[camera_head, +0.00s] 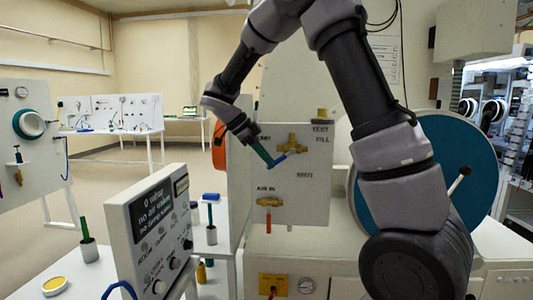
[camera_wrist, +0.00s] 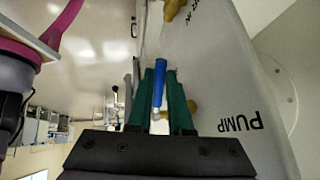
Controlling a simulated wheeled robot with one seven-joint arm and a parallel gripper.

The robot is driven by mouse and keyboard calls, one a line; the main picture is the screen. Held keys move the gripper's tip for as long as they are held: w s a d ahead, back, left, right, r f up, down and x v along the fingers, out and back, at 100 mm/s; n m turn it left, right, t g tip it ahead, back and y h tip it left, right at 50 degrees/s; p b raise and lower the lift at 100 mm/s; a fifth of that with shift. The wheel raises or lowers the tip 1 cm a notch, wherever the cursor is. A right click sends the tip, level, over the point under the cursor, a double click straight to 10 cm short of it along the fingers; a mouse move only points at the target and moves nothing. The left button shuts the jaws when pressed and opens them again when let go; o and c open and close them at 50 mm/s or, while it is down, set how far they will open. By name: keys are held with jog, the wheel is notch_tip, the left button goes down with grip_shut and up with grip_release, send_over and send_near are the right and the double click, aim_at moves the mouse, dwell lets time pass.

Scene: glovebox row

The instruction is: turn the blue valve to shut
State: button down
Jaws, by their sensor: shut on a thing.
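The blue valve handle (camera_head: 279,160) is on the white upright panel, below a brass fitting (camera_head: 292,143). In the head view it slants down to the left, and part of it is hidden by the fingers. In the wrist view the blue handle (camera_wrist: 158,84) lies lengthwise between my two green fingers. My gripper (camera_head: 269,160) reaches it from the upper left and is shut on it. The fingers also show in the wrist view (camera_wrist: 160,92), one on each side of the handle.
A brass valve with an orange-red handle (camera_head: 268,222) hangs lower on the same panel. A grey control box (camera_head: 150,232) with knobs stands in front at the left. A large teal disc (camera_head: 455,175) is behind my arm at the right. Open floor lies at the left.

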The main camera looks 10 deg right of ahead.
jog(key=f+h, duration=0.1)
jog(key=f+g+h, duration=0.1)
jog(key=h, duration=0.1)
jog(key=shift+s+d, duration=0.15)
jog(key=shift+d, duration=0.2)
jog(key=h, duration=0.1)
jog(key=d+f+h, duration=0.1)
jog(key=shift+s+f+n+g+h, duration=0.15)
jog(key=shift+f+n+g+h, duration=0.1)
jog(key=shift+n+g+h, duration=0.05)
jog(key=shift+s+d+f+n+g+h, duration=0.2)
jog(key=shift+d+h, duration=0.25)
jog(key=shift+h, duration=0.3)
jog(key=shift+s+d+f+n+g+h, duration=0.1)
jog(key=shift+d+f+h, duration=0.3)
jog(key=shift+h, duration=0.3)
jog(key=shift+s+d+f+n+g+h, duration=0.1)
jog(key=shift+s+d+f+h, duration=0.1)
jog(key=shift+d+h, duration=0.45)
jog(key=c, duration=0.8)
grip_release()
jog(key=shift+c, duration=0.2)
jog(key=shift+w+a, duration=0.1)
